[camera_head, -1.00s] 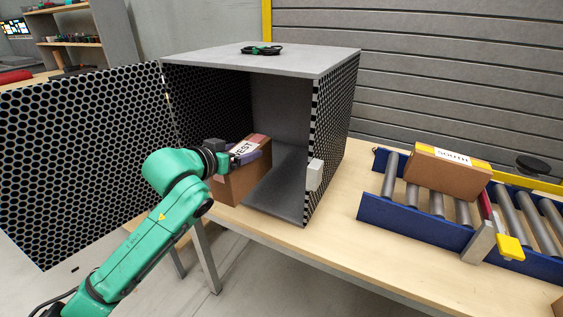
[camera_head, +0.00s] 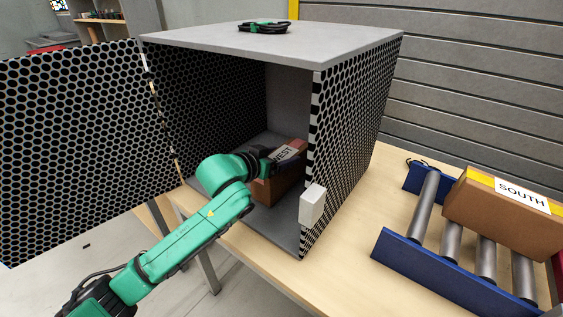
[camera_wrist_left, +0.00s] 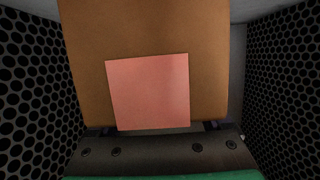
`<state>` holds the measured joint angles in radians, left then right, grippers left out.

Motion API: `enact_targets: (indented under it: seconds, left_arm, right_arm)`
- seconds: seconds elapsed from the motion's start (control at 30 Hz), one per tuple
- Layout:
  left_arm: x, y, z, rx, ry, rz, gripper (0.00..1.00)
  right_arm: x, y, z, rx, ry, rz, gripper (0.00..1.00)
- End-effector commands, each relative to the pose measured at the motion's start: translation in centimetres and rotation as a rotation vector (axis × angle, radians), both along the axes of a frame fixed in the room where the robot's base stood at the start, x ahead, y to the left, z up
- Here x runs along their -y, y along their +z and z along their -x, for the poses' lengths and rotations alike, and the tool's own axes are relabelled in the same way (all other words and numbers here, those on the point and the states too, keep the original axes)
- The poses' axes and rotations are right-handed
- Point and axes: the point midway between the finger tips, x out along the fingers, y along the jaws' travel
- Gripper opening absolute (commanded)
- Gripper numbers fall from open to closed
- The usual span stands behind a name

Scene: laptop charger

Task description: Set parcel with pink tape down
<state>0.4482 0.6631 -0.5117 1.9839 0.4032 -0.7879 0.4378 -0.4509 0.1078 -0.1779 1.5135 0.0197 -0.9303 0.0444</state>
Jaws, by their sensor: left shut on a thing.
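The parcel with pink tape (camera_head: 277,188) is a brown box with a white label reading WEST. It is inside the open grey cabinet (camera_head: 268,225) with the honeycomb-patterned walls. My left gripper (camera_head: 277,162) is shut on the parcel, reaching in through the open front. In the left wrist view the parcel (camera_wrist_left: 215,60) fills the middle, with a pink patch on its near face and honeycomb walls on both sides. I cannot tell whether its underside touches the cabinet floor. My right gripper is not in view.
The cabinet door (camera_head: 75,150) stands open at the left. A white block (camera_head: 312,205) is on the right front edge. A green and black object (camera_head: 264,27) lies on top. At the right, a SOUTH parcel (camera_head: 500,220) sits on a roller conveyor (camera_head: 440,280).

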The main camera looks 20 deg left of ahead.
Motion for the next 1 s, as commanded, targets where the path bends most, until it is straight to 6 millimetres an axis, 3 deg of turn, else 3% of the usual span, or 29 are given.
enact_targets:
  seconds: [0.27, 0.3, 0.67, 1.0]
  left_arm:
    - [0.0, -0.4, 0.0, 0.008, -0.001, 0.002, 0.00]
    - [0.0, -0.7, 0.0, 0.002, -0.001, 0.001, 0.97]
    - [-0.3, -0.4, 0.5, 0.002, 0.000, 0.001, 1.00]
    - [-2.5, 1.5, 6.2, 0.001, -0.001, -0.002, 1.00]
  right_arm:
    - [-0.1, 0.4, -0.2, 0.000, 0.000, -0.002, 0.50]
    - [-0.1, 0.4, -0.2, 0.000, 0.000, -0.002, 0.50]
    - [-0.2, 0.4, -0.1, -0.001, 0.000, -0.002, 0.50]
    - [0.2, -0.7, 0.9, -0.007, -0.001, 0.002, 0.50]
